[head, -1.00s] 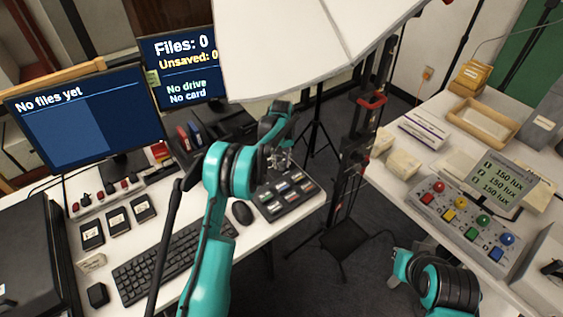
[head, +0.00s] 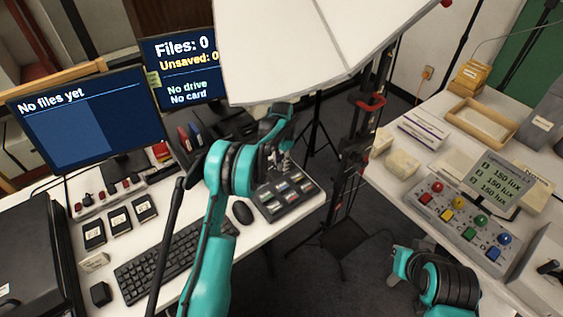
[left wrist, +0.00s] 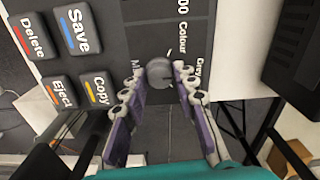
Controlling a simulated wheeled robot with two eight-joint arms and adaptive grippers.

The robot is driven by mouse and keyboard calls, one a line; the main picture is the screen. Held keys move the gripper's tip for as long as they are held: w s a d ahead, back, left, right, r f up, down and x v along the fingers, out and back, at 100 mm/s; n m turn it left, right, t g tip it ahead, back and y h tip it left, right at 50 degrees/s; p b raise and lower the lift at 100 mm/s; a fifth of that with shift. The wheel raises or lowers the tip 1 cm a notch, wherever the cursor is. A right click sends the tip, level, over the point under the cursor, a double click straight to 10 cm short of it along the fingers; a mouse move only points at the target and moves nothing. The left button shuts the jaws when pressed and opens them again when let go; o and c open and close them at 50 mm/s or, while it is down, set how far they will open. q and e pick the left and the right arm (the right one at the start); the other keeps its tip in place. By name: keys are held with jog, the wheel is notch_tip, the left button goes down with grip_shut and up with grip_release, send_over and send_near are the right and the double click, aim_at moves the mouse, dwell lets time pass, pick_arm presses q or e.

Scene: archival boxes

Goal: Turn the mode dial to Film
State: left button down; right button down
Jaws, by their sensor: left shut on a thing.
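The mode dial (left wrist: 160,72) is a round grey knob on the dark control panel (left wrist: 115,15) in the left wrist view. Labels around it read "Colour" and "Grey"; others are cut off or covered, and I cannot read "Film". My left gripper (left wrist: 159,80) is shut on the dial, with one purple-and-grey finger on each side. In the head view, the left gripper (head: 282,161) is at the back of the panel (head: 288,194), and the dial is hidden there.
Save, Delete, Copy and Eject keys (left wrist: 80,30) lie left of the dial in the wrist view. A mouse (head: 242,212) and keyboard (head: 175,258) are beside the panel. Monitors (head: 88,115) stand behind. A large white lamp panel (head: 310,45) hangs close above the left arm.

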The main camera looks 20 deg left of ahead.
pick_arm(q)
jog(key=m, duration=0.6)
jog(key=shift+m, duration=0.3)
jog(key=m, duration=0.5)
jog(key=shift+m, duration=0.3)
jog(key=c, duration=1.2)
grip_release()
jog(key=shift+o, duration=0.2)
jog(key=shift+p, duration=0.3)
notch_tip(320, 180, up, 12)
